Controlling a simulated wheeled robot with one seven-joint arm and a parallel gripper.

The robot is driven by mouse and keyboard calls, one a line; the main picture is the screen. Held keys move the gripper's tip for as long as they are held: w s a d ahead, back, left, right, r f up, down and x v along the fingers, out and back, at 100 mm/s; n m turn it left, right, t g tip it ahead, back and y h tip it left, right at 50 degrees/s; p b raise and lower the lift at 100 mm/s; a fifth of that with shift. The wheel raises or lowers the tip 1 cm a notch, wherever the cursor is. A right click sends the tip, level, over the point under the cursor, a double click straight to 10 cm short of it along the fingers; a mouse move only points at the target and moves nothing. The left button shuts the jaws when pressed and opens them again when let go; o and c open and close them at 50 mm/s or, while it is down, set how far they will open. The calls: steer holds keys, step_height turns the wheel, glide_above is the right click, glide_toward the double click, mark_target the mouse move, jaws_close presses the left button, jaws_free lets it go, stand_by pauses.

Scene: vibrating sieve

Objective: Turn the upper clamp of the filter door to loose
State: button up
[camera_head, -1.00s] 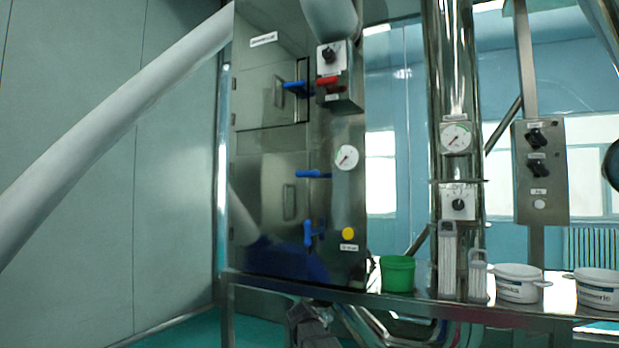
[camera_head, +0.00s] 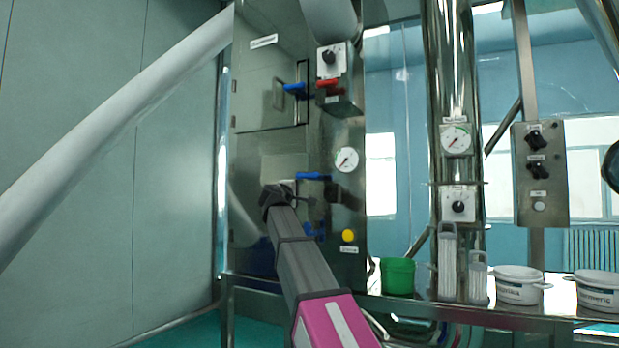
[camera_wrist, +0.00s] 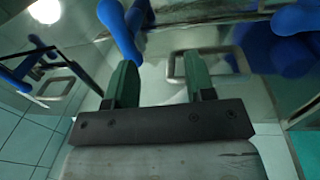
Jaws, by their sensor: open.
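The filter door appears to be the lower steel door (camera_head: 262,165) of the cabinet. Its upper clamp, a blue lever (camera_head: 313,176), lies roughly level at the door's right edge. The lower blue clamp (camera_head: 314,230) is partly hidden behind my arm. My gripper (camera_head: 287,184) is in front of the door, just left of the upper clamp. In the wrist view its green fingers (camera_wrist: 149,85) are apart with nothing between them. A blue lever, apparently the upper clamp (camera_wrist: 121,32), shows beyond the left finger's tip. Contact cannot be told.
The lower door's loop handle (camera_wrist: 212,55) is close beyond the fingers. A large blue lever (camera_wrist: 285,55) is at right. A green bucket (camera_head: 398,276) stands on the bench.

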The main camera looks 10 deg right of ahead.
mark_target(310, 175)
step_height(310, 175, up, 4)
steer(key=r, duration=0.1)
steer(key=shift+t, duration=0.4)
steer(key=x, duration=1)
steer(key=shift+s+f, duration=0.1)
steer(key=c, duration=0.8)
